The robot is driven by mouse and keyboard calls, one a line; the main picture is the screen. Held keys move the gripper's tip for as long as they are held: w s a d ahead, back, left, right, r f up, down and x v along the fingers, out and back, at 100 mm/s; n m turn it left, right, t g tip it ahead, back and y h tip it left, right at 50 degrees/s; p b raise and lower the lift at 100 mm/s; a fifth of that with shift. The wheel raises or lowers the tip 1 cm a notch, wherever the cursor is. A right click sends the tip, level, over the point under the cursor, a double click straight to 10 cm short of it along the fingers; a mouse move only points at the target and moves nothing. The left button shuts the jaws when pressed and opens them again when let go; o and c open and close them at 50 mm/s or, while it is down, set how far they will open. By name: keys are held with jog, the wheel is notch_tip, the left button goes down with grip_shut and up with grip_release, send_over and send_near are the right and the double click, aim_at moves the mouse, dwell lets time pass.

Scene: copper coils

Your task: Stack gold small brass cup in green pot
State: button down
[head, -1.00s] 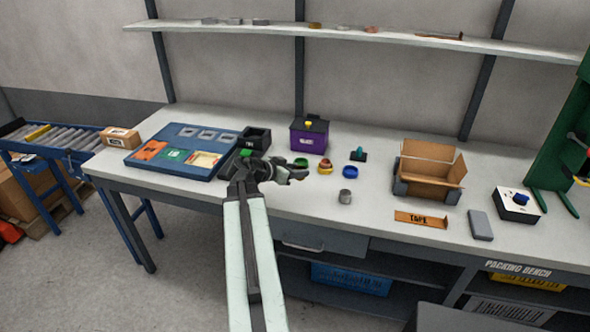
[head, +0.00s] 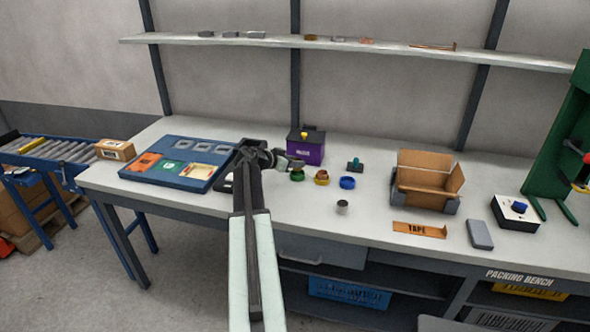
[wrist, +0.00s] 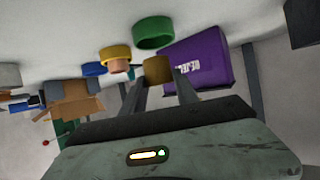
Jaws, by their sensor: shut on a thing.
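My gripper (wrist: 158,85) is shut on the gold small brass cup (wrist: 157,69), which shows between its fingertips in the wrist view. The green pot (wrist: 153,33) is just beyond the cup there, and the two look close but apart. In the head view the green pot (head: 297,177) stands on the bench, with my gripper (head: 297,164) above and slightly behind it in the picture. The held cup is too small to make out clearly in the head view.
A yellow pot (head: 321,179) with a reddish piece in it and a blue pot (head: 347,183) stand right of the green pot. A purple reject box (head: 311,152) is behind. A grey cup (head: 342,208) stands in front. A cardboard box (head: 425,185) is farther right.

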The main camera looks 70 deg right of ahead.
jog(key=f+b, duration=0.4)
jog(key=shift+w+d, duration=0.1)
jog(key=shift+d, duration=0.2)
jog(key=shift+r, duration=0.2)
jog(key=shift+a+f+b, duration=0.1)
jog(key=shift+f+b, duration=0.35)
jog(key=shift+f, duration=0.15)
jog(key=c, duration=0.9)
grip_release()
jog(key=shift+a, duration=0.1)
jog(key=shift+r, duration=0.2)
jog(key=p+v, duration=0.3)
jog(key=v, duration=0.3)
jog(key=p+v, duration=0.3)
jog(key=v, duration=0.3)
jog(key=shift+r+p, duration=0.3)
jog(key=shift+r, duration=0.1)
